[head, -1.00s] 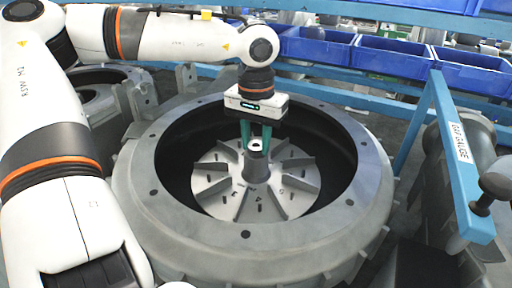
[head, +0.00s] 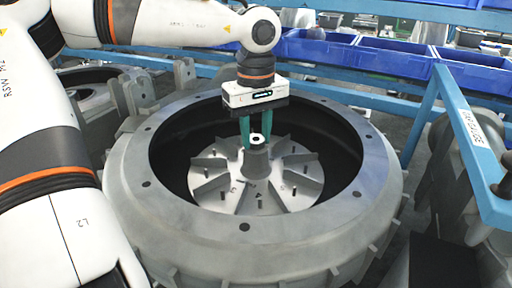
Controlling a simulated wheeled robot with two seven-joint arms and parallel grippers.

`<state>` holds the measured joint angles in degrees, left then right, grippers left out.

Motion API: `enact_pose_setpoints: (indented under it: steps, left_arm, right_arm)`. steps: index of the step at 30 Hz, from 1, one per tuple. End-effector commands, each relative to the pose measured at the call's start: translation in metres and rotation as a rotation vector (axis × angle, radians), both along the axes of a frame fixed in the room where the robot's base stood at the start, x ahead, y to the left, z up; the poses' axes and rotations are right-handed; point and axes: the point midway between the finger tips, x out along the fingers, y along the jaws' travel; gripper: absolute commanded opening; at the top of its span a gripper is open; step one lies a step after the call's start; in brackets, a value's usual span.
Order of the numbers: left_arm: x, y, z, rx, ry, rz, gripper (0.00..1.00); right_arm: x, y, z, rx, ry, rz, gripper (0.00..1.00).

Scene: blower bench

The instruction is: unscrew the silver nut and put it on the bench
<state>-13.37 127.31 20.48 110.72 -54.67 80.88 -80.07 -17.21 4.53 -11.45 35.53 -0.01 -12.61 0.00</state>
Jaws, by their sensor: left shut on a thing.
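The silver nut (head: 257,139) shows as a pale ring with a dark centre, at the top of the grey hub (head: 257,162) of the bladed impeller (head: 220,182). The impeller sits inside the round grey blower housing (head: 130,190). My left gripper (head: 257,140) points down from above, its green fingers on either side of the nut and shut on it. The fingers partly hide the nut's sides, and I cannot tell whether it still touches the hub's thread. My right gripper is not in view.
Blue bins (head: 390,57) line a blue rack behind the housing. A blue gauge frame (head: 465,135) with a label stands at the right, near a grey cast part. Another round housing (head: 85,90) is at the back left. The housing's raised rim surrounds the impeller.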

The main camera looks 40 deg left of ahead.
Motion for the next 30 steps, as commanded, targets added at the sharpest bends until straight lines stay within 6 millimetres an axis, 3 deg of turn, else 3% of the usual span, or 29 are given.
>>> enact_pose_setpoints:
  steps: [24,30]
  left_arm:
    - [0.000,0.000,-0.002,0.002,-0.002,1.073,0.07]
    - [0.000,0.000,0.000,0.001,-0.002,1.257,0.07]
  right_arm:
    - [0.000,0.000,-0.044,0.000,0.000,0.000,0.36]
    - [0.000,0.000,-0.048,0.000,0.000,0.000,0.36]
